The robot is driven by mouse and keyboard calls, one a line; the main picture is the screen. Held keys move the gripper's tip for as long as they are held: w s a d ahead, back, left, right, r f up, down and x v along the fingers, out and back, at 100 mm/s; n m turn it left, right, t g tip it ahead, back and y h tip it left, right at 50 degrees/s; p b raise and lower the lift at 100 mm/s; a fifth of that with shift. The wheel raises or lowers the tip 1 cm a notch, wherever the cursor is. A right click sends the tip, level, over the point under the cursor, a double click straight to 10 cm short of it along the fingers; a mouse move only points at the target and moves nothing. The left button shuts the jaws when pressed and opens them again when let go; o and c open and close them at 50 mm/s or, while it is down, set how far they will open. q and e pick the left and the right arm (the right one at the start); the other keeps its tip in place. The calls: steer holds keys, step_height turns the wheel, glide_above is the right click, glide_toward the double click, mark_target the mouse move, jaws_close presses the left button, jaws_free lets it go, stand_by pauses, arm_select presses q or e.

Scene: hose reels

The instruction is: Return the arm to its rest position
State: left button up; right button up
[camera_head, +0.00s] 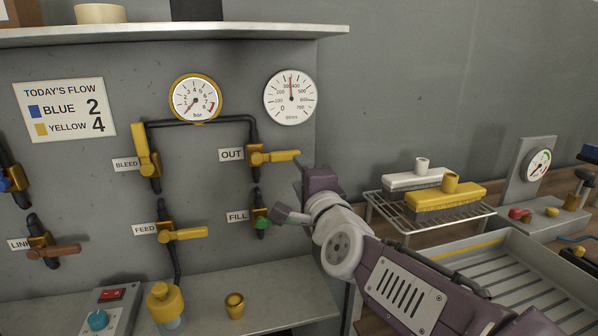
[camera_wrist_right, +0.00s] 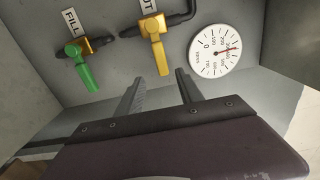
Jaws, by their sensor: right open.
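My right arm comes in from the lower right in the head view. Its purple gripper (camera_head: 302,176) is in front of the panel, just right of the OUT valve (camera_head: 274,157) and the FILL valve (camera_head: 262,223). In the right wrist view the two dark fingers (camera_wrist_right: 158,92) stand apart with nothing between them. The yellow OUT handle (camera_wrist_right: 160,55) and green FILL handle (camera_wrist_right: 82,68) lie beyond the fingers, apart from them. In the head view the OUT handle points right. My left gripper is out of view.
Yellow BLEED (camera_head: 148,163) and FEED (camera_head: 182,234) valves are further left on the panel. A shelf (camera_head: 290,31) overhangs it. A yellow-capped bottle (camera_head: 166,303) and brass cup (camera_head: 235,305) stand on the ledge below. A brush rack (camera_head: 385,211) and grey tray (camera_head: 500,237) are right.

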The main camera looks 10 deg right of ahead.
steer(key=s+f+n+g, duration=0.1)
steer(key=f+n+g, duration=0.2)
steer(key=f, duration=0.6)
steer(key=s+f+n+g, duration=0.2)
steer(key=f+n+g, duration=0.1)
steer(key=f, duration=0.6)
steer(key=s+f+n+g, duration=0.2)
steer(key=f+n+g, duration=0.1)
steer(key=f, duration=0.6)
steer(key=shift+n+y, duration=0.4)
steer(key=shift+n, duration=0.3)
steer(key=s+d+f+n+g+h+p, duration=0.1)
steer(key=s+d+f+n+g, duration=0.1)
steer(key=s+f+n+g, duration=0.35)
steer(key=s+d+f+n+g, duration=0.25)
steer(key=s+f, duration=0.45)
steer(key=s, duration=0.4)
step_height(320, 180, up, 23)
steer(key=p, duration=2.3)
steer(key=shift+w+a+f+m, duration=0.2)
steer(key=shift+a+m, duration=0.1)
steer(key=shift+m, duration=0.1)
